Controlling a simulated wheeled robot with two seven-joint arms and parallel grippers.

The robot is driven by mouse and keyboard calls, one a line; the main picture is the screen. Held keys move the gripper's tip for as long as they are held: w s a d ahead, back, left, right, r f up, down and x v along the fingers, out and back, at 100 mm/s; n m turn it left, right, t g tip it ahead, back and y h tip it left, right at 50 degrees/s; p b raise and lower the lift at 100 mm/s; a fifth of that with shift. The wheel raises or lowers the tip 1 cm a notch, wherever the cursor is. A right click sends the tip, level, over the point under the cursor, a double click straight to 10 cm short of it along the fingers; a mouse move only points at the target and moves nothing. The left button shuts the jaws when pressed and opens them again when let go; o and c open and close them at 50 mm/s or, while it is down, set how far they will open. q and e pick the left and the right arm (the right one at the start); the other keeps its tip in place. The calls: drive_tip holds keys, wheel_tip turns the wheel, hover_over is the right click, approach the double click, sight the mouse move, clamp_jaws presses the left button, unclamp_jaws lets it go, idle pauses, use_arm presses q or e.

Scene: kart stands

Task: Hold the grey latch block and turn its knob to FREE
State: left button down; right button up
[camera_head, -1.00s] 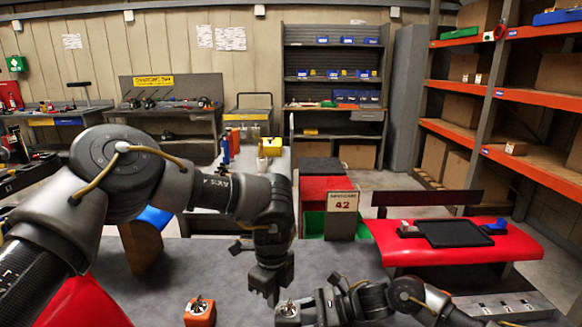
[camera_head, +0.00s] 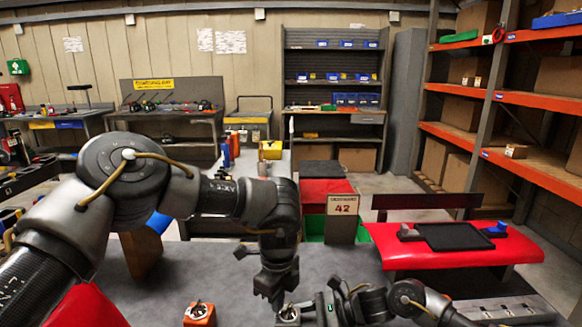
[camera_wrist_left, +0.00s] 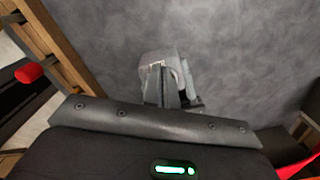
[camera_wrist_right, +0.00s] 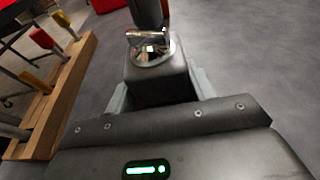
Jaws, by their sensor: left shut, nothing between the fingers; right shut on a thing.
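The grey latch block (camera_head: 288,314) stands low in the head view, with a round metal plate and knob on top. It fills the middle of the right wrist view (camera_wrist_right: 157,82), where the knob (camera_wrist_right: 150,46) shows; I cannot read its setting. My right gripper (camera_wrist_right: 155,98) is shut on the block, one finger on each side. My left gripper (camera_head: 275,300) points down, shut and empty, just above the knob. Its tips (camera_wrist_left: 166,75) partly cover the block (camera_wrist_left: 155,60) in the left wrist view. I cannot tell whether they touch the knob.
An orange block (camera_head: 200,314) with a similar knob stands to the left on the grey table (camera_head: 225,270). A wooden rack with coloured handles (camera_wrist_right: 62,85) is at the left of the right wrist view. The table beyond the grey block is clear.

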use_arm(q)
drive_tip(key=shift+w+d, duration=0.2)
drive_tip(key=shift+w, duration=0.2)
idle(0.4)
drive_tip(key=shift+w+d, duration=0.2)
drive_tip(key=shift+w, duration=0.05)
drive_tip(key=shift+w+d, duration=0.1)
idle(0.3)
drive_tip(key=shift+w, duration=0.15)
idle(0.3)
drive_tip(key=shift+w+a, duration=0.2)
drive_tip(key=shift+a, duration=0.05)
wheel_tip(320, 180, up, 6)
drive_tip(key=shift+d+f, duration=0.1)
drive_tip(key=shift+f, duration=0.05)
idle(0.4)
drive_tip(key=shift+s+r, duration=0.1)
drive_tip(key=shift+r, duration=0.1)
